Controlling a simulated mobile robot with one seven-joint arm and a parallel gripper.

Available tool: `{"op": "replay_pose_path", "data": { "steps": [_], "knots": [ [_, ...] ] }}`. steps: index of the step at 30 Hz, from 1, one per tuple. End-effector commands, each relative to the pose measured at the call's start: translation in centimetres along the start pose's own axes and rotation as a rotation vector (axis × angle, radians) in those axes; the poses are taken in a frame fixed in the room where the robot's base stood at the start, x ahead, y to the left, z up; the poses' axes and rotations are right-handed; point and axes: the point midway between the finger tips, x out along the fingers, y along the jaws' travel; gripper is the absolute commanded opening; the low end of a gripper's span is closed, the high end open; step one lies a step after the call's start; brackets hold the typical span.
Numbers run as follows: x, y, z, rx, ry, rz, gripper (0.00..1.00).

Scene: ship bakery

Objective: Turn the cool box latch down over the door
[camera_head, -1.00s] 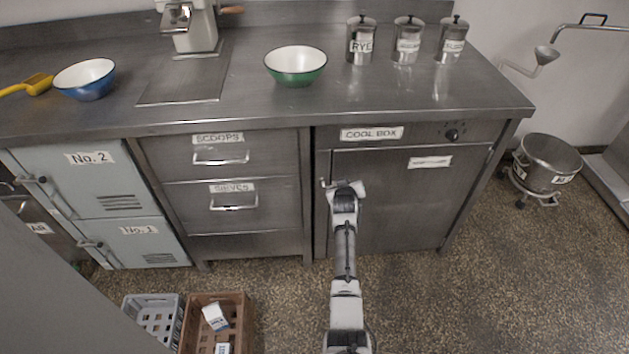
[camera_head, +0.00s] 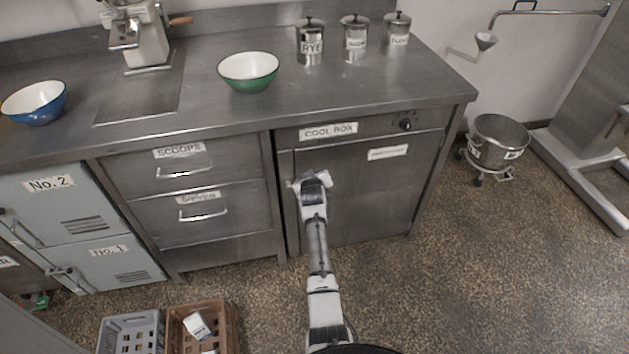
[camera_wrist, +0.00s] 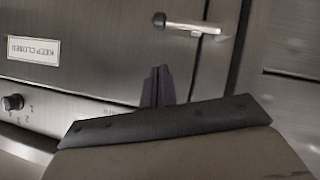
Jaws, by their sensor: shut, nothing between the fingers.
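The cool box (camera_head: 365,190) is a grey steel cabinet with a shut door, at the right end of the counter. In the wrist view its door (camera_wrist: 90,70) looks upside down. The latch (camera_wrist: 192,26), a small pale metal bar, lies roughly crosswise near the door's edge, its rounded end to the left. In the head view my gripper (camera_head: 313,182) is at the door's upper left edge and largely hides the latch. In the wrist view the dark fingers of my gripper (camera_wrist: 157,86) are shut and empty, with a visible gap in the picture between them and the latch.
A control knob (camera_head: 405,125) is on the panel above the door. Drawers (camera_head: 200,190) stand to the left. Crates (camera_head: 133,335) sit on the floor at the lower left. A steel pot on a wheeled stand (camera_head: 498,140) is at the right. The floor before the door is clear.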

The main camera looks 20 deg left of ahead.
Motion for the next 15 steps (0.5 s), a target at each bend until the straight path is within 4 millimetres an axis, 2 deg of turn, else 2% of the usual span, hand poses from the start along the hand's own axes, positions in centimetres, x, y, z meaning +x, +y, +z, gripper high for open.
{"op": "replay_pose_path", "data": {
  "steps": [9, 15],
  "knots": [
    [-5.0, 0.8, 0.4, 0.001, 0.002, -0.001, 0.0],
    [-7.2, 1.3, 0.5, 0.001, 0.0, 0.0, 0.0]
  ]
}}
